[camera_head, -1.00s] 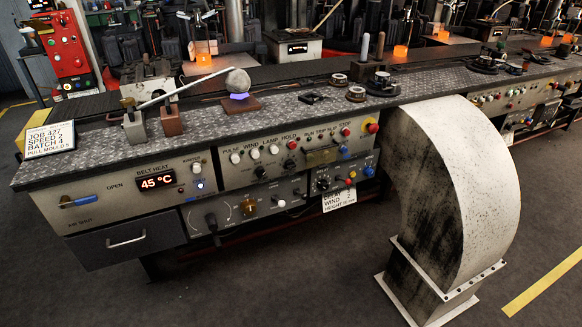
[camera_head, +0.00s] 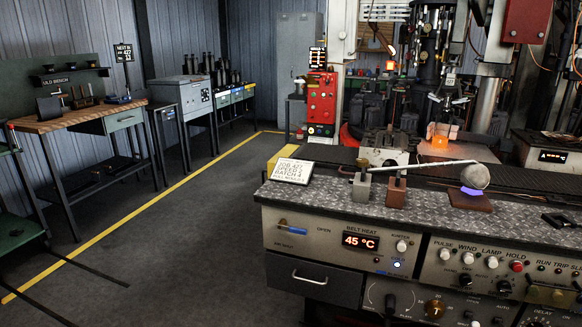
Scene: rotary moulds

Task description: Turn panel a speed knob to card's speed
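The white job card (camera_head: 291,171) leans on the left end of the grey speckled counter. It reads JOB 427, and its speed line looks like 2, though the small print is blurred. Below the counter is the control panel (camera_head: 345,222) with a lit 45 °C belt heat display (camera_head: 360,241). Neither of my grippers is in view.
Several small knobs and buttons (camera_head: 492,262) fill the panel to the right. A drawer (camera_head: 314,281) is at left. A grey ball on a rod (camera_head: 475,177) rests over the counter. Open floor (camera_head: 170,260) with a yellow line (camera_head: 130,222) lies left, with a wooden bench (camera_head: 90,116) beyond.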

